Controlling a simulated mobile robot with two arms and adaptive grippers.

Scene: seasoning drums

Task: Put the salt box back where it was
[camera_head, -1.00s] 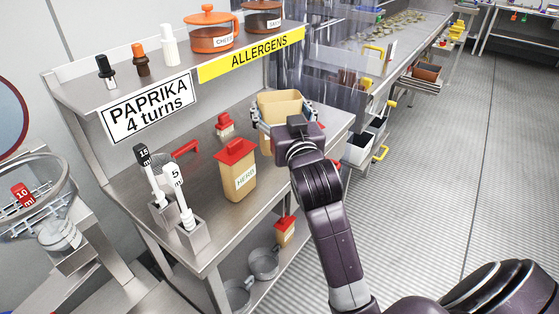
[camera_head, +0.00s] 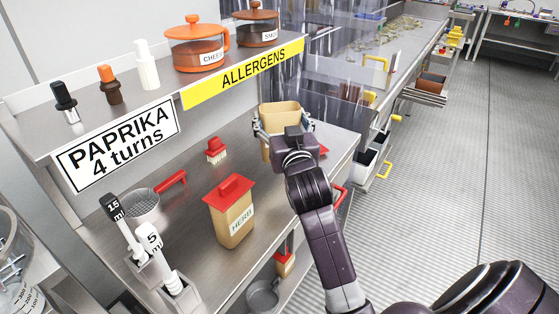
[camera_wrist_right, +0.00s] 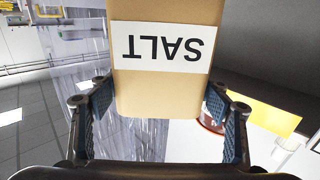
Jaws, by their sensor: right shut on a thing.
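The tan salt box (camera_head: 280,112) is upright, with no lid visible on top, above or at the right part of the steel shelf. My right gripper (camera_head: 283,123) is shut on its sides. In the right wrist view, the box (camera_wrist_right: 165,92) sits between both fingers, its SALT label upside down. I cannot tell whether its base touches the shelf. The red-lidded HERB box (camera_head: 231,212) stands to its left and nearer. A small piece of red (camera_head: 323,150) shows right of my wrist, mostly hidden. My left gripper is not in view.
A red-handled brush (camera_head: 216,150) and a red-handled sieve (camera_head: 145,202) lie farther left. Measuring spoons (camera_head: 160,265) stand at the front left. The upper shelf holds jars and bottles above the yellow ALLERGENS sign (camera_head: 245,73). A transparent strip curtain (camera_head: 330,70) hangs behind.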

